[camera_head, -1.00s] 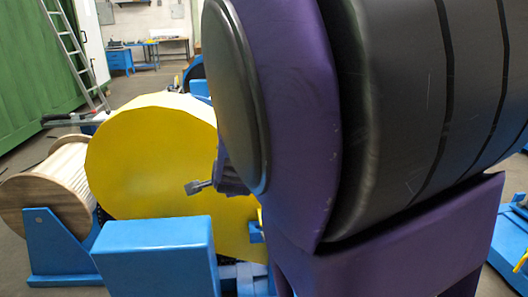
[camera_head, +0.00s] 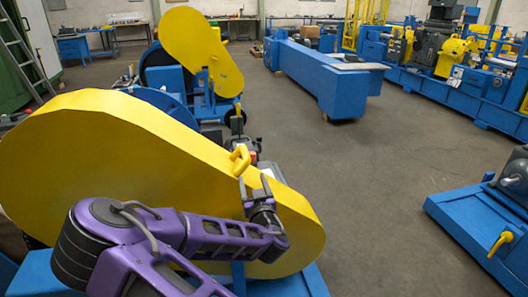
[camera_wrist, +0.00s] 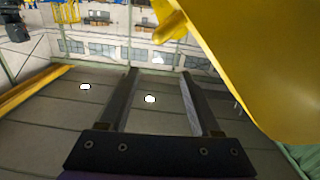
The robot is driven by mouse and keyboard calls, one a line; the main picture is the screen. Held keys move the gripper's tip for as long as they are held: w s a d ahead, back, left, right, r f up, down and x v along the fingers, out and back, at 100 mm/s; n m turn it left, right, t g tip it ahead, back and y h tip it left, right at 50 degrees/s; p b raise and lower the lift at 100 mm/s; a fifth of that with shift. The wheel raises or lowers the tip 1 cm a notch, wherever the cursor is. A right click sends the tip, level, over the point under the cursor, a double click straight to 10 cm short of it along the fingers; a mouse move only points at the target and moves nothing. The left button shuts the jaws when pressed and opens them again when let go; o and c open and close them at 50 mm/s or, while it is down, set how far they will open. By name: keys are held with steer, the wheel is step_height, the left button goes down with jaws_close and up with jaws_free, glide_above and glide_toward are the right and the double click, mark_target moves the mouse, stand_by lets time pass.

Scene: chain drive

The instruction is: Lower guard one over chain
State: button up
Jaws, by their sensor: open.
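A large yellow guard (camera_head: 110,150) fills the near left of the head view and lies along the blue machine frame. A yellow handle (camera_head: 238,158) stands out from its upper edge. My gripper (camera_head: 257,183) is at the guard's near side, just right of and below the handle. In the wrist view my gripper (camera_wrist: 160,72) has its two fingers apart with nothing between them. The guard (camera_wrist: 250,60) is at the upper right there, with the handle (camera_wrist: 172,25) beyond the fingertips and apart from them. No chain is visible. A second yellow guard (camera_head: 200,48) stands tilted up behind.
A long blue beam (camera_head: 315,75) and a blue machine line (camera_head: 480,90) stand at the back right. A blue base with a yellow lever (camera_head: 500,243) is at the right edge. The grey floor (camera_head: 380,170) between is clear. A ladder (camera_head: 22,60) leans at the left.

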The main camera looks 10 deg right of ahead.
mark_target(246, 156)
steer(key=shift+n, duration=0.5)
steer(key=w, duration=0.5)
steer(key=w+d+f+b, duration=0.1)
steer(key=w, duration=0.5)
steer(key=w+f, duration=0.1)
steer(key=w, duration=0.5)
steer(key=shift+w+d, duration=0.2)
steer(key=shift+w, duration=0.05)
jaws_close()
stand_by(0.4)
